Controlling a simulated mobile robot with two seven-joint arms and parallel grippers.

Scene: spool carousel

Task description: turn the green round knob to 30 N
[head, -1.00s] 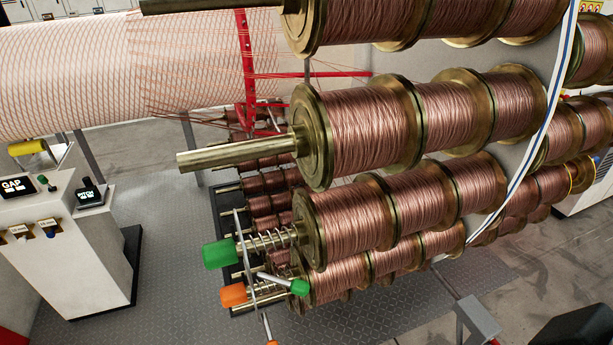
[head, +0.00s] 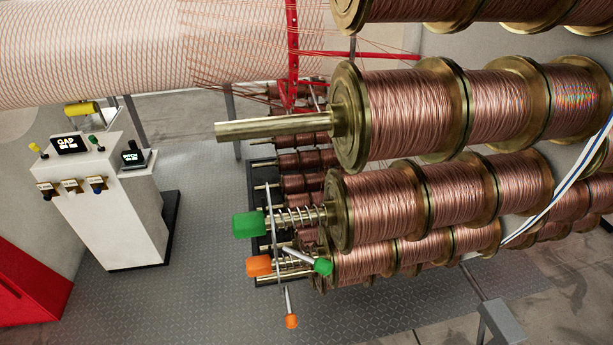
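The green round knob (head: 248,224) is a thick cylinder at the left end of a horizontal, spring-loaded shaft (head: 301,218). The shaft leads to a copper-wound spool (head: 381,209) in the head view. A thin grey bar (head: 270,222) stands just behind the knob. No force reading in N is legible by the knob. Neither of my grippers shows.
An orange knob (head: 258,266) sits just below, with a green-tipped lever (head: 322,266) and an orange-tipped lever (head: 291,321) close by. A brass rod (head: 270,127) juts left above. A control cabinet (head: 118,210) stands left; the floor (head: 190,300) between is clear.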

